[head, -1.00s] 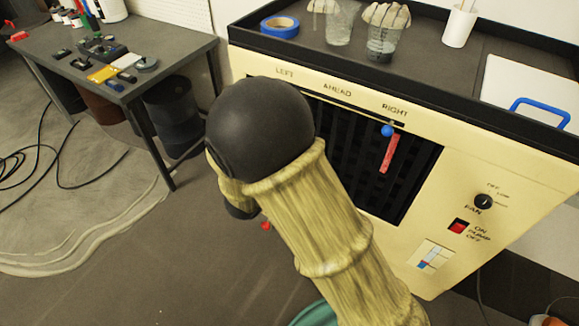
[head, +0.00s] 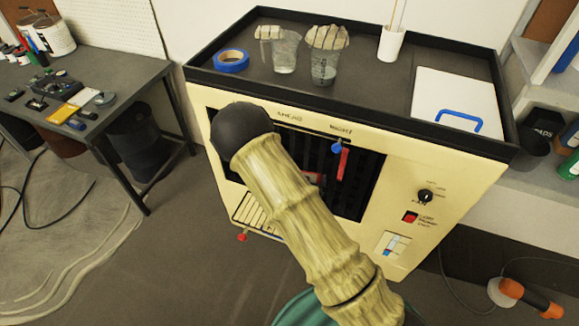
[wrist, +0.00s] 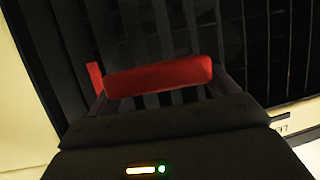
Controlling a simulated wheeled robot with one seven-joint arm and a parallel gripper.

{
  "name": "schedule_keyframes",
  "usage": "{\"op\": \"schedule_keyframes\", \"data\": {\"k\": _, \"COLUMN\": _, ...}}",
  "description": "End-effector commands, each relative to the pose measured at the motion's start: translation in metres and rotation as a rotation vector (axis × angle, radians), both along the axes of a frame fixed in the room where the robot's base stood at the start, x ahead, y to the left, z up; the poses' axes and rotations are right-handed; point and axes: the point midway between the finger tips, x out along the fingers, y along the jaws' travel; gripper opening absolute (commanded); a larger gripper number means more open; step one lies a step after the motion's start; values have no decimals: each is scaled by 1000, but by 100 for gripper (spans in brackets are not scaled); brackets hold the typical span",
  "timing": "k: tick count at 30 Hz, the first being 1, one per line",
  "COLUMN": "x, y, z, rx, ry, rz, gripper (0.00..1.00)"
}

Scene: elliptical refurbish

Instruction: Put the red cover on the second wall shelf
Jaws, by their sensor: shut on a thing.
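My gripper (wrist: 158,90) is shut on a red bar-shaped piece (wrist: 158,76), which spans between its two fingers in the wrist view; I take it for the red cover. Behind it is the dark slatted front of the cream machine. In the head view my arm hides most of the gripper, and a small red and grey patch (head: 315,178) shows beside the arm, in front of the slats. Grey shelving (head: 540,55) stands at the right edge of the head view; I cannot tell which level is the second wall shelf.
The cream machine (head: 450,180) stands close ahead, with a red strip (head: 343,163) on its front. Its dark top holds blue tape (head: 232,62), glasses, a white cup (head: 391,43) and a white panel (head: 455,100). A workbench (head: 140,80) is at left; an orange tool (head: 530,298) lies right.

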Motion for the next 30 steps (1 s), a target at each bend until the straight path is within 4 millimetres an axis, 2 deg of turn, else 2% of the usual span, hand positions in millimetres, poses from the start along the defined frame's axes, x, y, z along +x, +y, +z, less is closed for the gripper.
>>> {"op": "schedule_keyframes", "data": {"k": 1, "x": -2, "y": -11, "z": 0, "rx": -9, "ry": 6, "rz": 17, "gripper": 56}}
{"op": "schedule_keyframes", "data": {"k": 8, "x": -16, "y": -42, "z": -25, "rx": -7, "ry": 6, "rz": 101, "gripper": 56}}
{"op": "schedule_keyframes", "data": {"k": 18, "x": -52, "y": -84, "z": -54, "rx": -3, "ry": 4, "rz": 193, "gripper": 56}}
{"op": "schedule_keyframes", "data": {"k": 23, "x": -63, "y": -93, "z": -61, "rx": -1, "ry": -1, "rz": 215, "gripper": 56}}
{"op": "schedule_keyframes", "data": {"k": 30, "x": -64, "y": -93, "z": -63, "rx": 1, "ry": -4, "rz": 219, "gripper": 56}}
